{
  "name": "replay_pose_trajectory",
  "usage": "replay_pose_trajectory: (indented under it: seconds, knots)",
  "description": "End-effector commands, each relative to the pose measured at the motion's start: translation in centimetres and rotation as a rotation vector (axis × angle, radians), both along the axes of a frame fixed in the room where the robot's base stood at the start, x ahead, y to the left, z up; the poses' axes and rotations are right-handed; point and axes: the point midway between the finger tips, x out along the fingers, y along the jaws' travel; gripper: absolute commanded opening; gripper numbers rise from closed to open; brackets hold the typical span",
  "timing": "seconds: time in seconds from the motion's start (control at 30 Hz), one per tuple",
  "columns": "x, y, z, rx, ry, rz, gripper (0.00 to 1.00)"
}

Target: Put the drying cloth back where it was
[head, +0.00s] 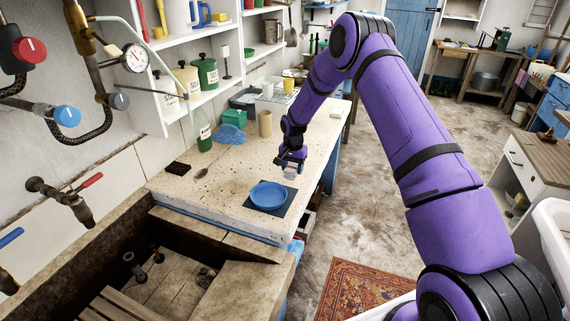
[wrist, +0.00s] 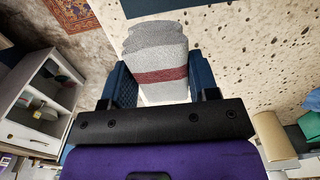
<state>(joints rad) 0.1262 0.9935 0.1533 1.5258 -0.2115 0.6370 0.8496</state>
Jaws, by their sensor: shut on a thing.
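The drying cloth, a folded grey cloth with a dark red stripe (wrist: 160,52), is between the blue fingers of my gripper (wrist: 160,80) in the wrist view. My gripper is shut on it. In the head view my gripper (head: 290,168) hangs over the right part of the stone worktop (head: 225,185), and only a small pale bit of the cloth (head: 291,174) shows below it. The cloth seems to be above the worktop; the exact gap cannot be told.
A blue bowl (head: 268,194) on a dark mat (head: 252,207) stands in front of my gripper. A tan cylinder (head: 265,123), a blue crumpled thing (head: 230,134) and a dish rack (head: 277,100) are farther back. The sunken trough (head: 165,280) lies at front left. The worktop's middle is clear.

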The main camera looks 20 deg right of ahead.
Motion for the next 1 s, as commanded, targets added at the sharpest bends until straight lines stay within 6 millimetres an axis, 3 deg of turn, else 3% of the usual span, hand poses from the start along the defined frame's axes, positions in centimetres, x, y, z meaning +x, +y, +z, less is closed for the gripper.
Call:
replay_pose_trajectory:
  seconds: [0.3,0.5,0.8,1.0]
  knots:
    - [6.3,-0.5,-0.7,0.0,-0.001,0.002,0.29]
    - [8.9,-0.7,-0.9,0.001,-0.001,0.003,0.29]
    - [10.2,-0.9,-1.0,-0.001,0.001,0.003,0.29]
    - [10.1,-0.9,-3.9,0.0,0.001,0.002,0.29]
